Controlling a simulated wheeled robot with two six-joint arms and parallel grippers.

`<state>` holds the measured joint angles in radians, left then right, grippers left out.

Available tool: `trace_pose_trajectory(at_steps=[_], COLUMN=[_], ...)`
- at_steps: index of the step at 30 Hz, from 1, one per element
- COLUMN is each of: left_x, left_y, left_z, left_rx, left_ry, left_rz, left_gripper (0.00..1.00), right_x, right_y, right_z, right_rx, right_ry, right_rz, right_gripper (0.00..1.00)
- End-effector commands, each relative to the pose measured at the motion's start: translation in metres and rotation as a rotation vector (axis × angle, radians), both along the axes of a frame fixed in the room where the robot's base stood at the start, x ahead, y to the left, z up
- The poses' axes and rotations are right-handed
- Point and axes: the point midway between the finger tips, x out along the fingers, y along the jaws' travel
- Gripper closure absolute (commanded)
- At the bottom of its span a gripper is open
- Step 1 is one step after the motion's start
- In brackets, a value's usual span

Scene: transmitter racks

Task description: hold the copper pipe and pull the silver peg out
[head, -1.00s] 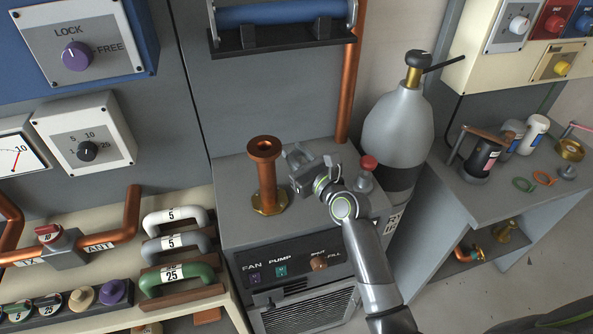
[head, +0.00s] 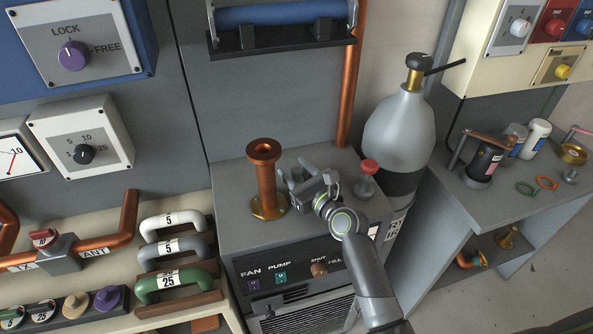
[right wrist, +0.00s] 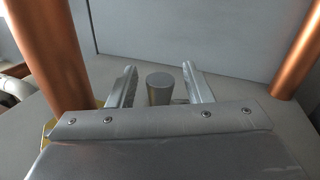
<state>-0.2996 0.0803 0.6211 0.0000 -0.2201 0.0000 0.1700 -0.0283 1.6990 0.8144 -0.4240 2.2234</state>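The copper pipe (head: 266,180) stands upright in a brass base on top of the grey pump cabinet. My right gripper (head: 291,177) is low over the cabinet top, just right of the pipe and apart from it. In the right wrist view the pipe (right wrist: 48,55) is at the left, outside the fingers. The silver peg (right wrist: 159,90) is a short grey cylinder between the two fingers there, with gaps on both sides. The right gripper (right wrist: 160,68) is open. In the head view I cannot make out the peg at the gripper. My left gripper is not in view.
A red-topped valve (head: 368,178) stands right of my right gripper. A grey gas bottle (head: 400,130) is behind it. A tall copper pipe (head: 352,85) rises at the cabinet's back, also at the right in the wrist view (right wrist: 299,50). Coloured handles (head: 175,249) lie left of the cabinet.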

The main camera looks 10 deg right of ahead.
Motion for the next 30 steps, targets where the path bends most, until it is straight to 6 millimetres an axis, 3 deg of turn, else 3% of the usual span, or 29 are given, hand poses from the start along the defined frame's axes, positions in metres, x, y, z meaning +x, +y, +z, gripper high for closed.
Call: trace_pose_trajectory(at_steps=[8,21,30], left_x=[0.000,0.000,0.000], left_y=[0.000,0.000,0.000], left_z=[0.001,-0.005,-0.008], left_rx=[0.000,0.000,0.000], left_ry=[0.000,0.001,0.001], left_rz=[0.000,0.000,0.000], left_gripper=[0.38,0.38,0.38], right_x=[-0.005,-0.082,-0.111], right_y=[-0.002,-0.030,-0.041], right_z=[0.002,0.001,0.002], right_rx=[0.001,-0.002,0.000], right_ry=[0.000,0.001,0.001], right_rz=[-0.001,-0.001,0.000], right_gripper=[0.54,0.54,0.54])
